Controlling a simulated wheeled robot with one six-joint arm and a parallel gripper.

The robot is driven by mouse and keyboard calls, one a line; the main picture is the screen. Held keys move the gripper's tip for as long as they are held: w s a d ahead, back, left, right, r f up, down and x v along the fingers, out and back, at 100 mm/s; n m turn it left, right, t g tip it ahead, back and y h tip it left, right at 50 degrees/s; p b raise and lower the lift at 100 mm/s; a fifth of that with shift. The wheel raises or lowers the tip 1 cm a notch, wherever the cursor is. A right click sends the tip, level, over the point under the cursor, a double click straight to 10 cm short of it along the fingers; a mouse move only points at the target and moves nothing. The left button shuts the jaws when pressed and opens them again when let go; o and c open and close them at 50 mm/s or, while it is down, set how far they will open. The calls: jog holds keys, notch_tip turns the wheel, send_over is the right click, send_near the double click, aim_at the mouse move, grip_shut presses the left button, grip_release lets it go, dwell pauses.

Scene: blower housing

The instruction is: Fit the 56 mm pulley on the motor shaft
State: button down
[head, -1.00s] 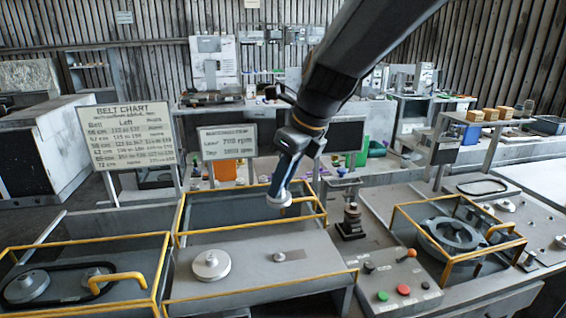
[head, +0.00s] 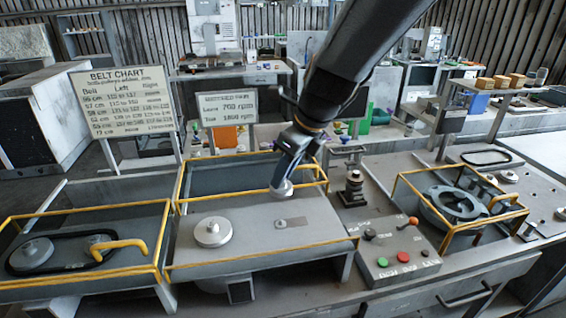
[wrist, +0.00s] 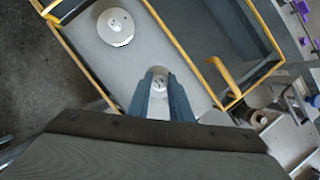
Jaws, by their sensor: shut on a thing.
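My gripper (head: 284,180) is shut on a small pale grey pulley (head: 281,188) and points down over the left-centre housing deck (head: 250,250). The pulley also shows between the two fingers in the wrist view (wrist: 160,82). In the head view a short motor shaft stub (head: 281,223) stands on the deck, just below the held pulley in the picture, with a gap between them. I cannot tell the shaft apart in the wrist view; the pulley and fingers likely cover it. A larger grey pulley (head: 213,231) sits on the deck to the left, also in the wrist view (wrist: 115,27).
Yellow rails (head: 180,190) edge the deck and an open bay behind it. At left is a housing with a black belt (head: 62,255). At right are a control panel (head: 402,258) with buttons and a caged round part (head: 455,203). Signs (head: 122,103) stand behind.

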notch_tip(320, 180, down, 7)
jog(key=b, duration=0.6)
jog(key=shift+f+b, duration=0.2)
jog(key=shift+b, duration=0.15)
jog(key=shift+f, duration=0.6)
jog(key=shift+f+p, duration=0.15)
jog(key=shift+p, duration=0.45)
jog(key=shift+f, duration=1.05)
dwell(0.9)
jog(key=c, duration=1.5)
grip_release()
jog(key=shift+r, duration=0.15)
